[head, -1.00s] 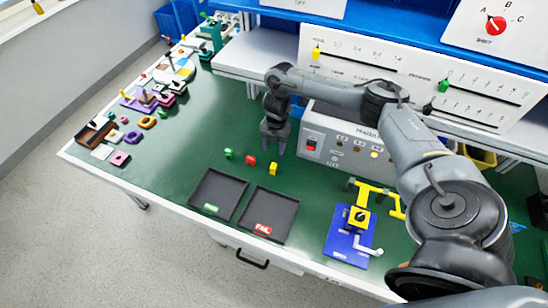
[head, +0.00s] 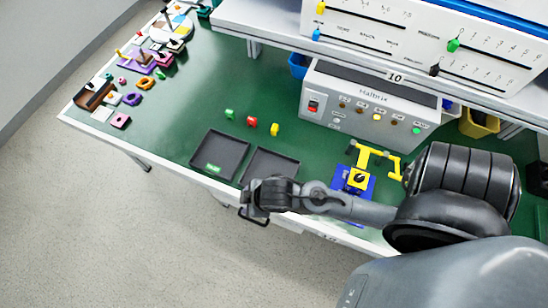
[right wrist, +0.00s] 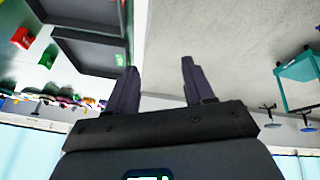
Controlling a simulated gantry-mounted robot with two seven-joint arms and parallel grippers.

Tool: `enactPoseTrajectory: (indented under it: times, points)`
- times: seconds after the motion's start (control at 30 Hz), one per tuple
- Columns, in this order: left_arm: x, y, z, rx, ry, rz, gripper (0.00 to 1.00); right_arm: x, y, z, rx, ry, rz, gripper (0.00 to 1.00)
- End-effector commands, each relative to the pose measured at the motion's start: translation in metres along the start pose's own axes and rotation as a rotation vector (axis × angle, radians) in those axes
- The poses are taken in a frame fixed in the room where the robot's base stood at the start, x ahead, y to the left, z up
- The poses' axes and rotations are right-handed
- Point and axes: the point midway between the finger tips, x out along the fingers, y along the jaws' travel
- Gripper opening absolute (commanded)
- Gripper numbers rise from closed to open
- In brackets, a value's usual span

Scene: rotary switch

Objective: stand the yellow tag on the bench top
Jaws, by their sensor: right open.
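The small yellow tag (head: 275,129) is on the green bench top in the head view, at the right end of a row with a red tag (head: 252,122) and a green tag (head: 229,114). It looks upright, but it is too small to be sure. My right gripper (head: 251,205) is at the bench's front edge, well in front of the yellow tag and apart from it. In the right wrist view its two fingers (right wrist: 160,72) are spread with nothing between them. That view also shows the red tag (right wrist: 22,38) and the green tag (right wrist: 48,57).
Two dark trays stand in front of the tags, the left one (head: 219,136) bare; my gripper partly covers the right one (head: 275,155). A grey control box (head: 330,100) stands behind. A yellow fixture on a blue base (head: 369,186) is at the right. Small parts fill the left end.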

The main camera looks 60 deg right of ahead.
Motion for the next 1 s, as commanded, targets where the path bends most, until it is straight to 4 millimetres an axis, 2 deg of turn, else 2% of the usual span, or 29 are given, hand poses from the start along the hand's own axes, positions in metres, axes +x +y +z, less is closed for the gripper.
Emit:
enactPoseTrajectory:
  times: [0.03,0.13,0.3,0.73,0.87,1.0]
  points:
    - [0.000,0.000,0.000,0.002,0.000,-0.001,0.64,-0.011,-0.001,0.017,0.096,-0.041,-0.009,0.52]
    - [0.000,-0.001,0.000,0.004,-0.001,-0.003,0.64,-0.028,0.000,0.041,0.230,-0.107,-0.018,0.52]
    - [0.000,-0.002,0.001,0.009,-0.002,-0.006,0.64,-0.041,0.001,0.060,0.334,-0.159,-0.025,0.52]
    - [-0.004,-0.001,-0.001,0.005,-0.001,-0.004,0.64,-0.046,0.002,0.059,0.339,-0.163,-0.025,0.52]
    - [-0.018,-0.001,-0.005,0.001,-0.002,0.000,0.64,-0.059,0.004,0.053,0.339,-0.163,-0.025,0.52]
    - [-0.045,-0.001,-0.014,-0.004,-0.001,0.003,0.64,-0.084,0.009,0.041,0.338,-0.163,-0.026,0.52]
